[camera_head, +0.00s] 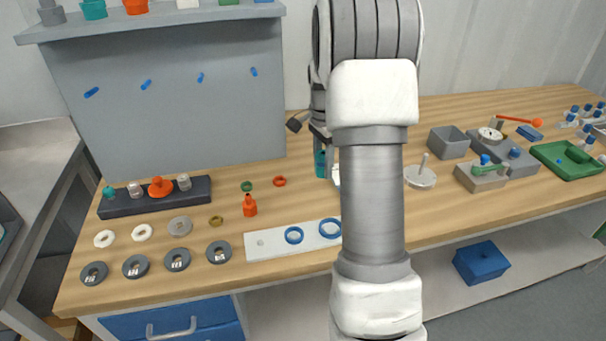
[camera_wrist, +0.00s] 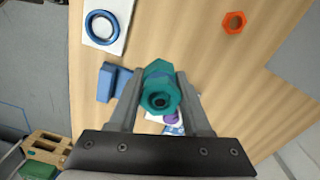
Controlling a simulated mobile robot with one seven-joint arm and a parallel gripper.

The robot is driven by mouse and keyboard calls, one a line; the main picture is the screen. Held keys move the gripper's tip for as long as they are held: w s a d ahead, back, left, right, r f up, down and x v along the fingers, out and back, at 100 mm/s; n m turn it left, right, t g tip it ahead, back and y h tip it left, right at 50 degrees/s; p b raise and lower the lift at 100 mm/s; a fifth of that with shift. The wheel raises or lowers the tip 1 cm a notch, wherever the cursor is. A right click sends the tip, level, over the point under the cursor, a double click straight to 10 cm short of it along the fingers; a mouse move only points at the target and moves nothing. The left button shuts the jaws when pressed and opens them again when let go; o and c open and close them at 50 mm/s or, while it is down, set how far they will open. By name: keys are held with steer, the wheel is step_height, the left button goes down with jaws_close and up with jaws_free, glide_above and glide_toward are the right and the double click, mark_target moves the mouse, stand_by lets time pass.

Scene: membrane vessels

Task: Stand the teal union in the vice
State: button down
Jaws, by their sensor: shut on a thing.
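The teal union (camera_wrist: 160,88) is held between the two fingers of my gripper (camera_wrist: 158,82) in the wrist view, its hexagonal end with a dark centre facing the camera. In the head view the union (camera_head: 320,164) shows as a small upright teal piece under my gripper (camera_head: 319,140), partly hidden by my arm. In the wrist view a blue block (camera_wrist: 112,82) lies beyond the left finger; it may be the vice, but I cannot tell. My arm hides that part of the bench in the head view. Whether the union touches anything below is not clear.
A white board (camera_head: 270,245) with blue rings lies left of my arm, near an orange bottle-shaped piece (camera_head: 249,206). A dark rack (camera_head: 155,198) and several grey discs stand farther left. A grey box (camera_head: 449,142), a round white base (camera_head: 420,178) and a green tray (camera_head: 567,160) are to the right.

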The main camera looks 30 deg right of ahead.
step_height(320, 180, up, 6)
steer(key=d+p, duration=0.2)
steer(key=p, duration=0.2)
steer(key=shift+s+d+r, duration=0.2)
steer(key=shift+s+r, duration=0.05)
steer(key=shift+s, duration=0.15)
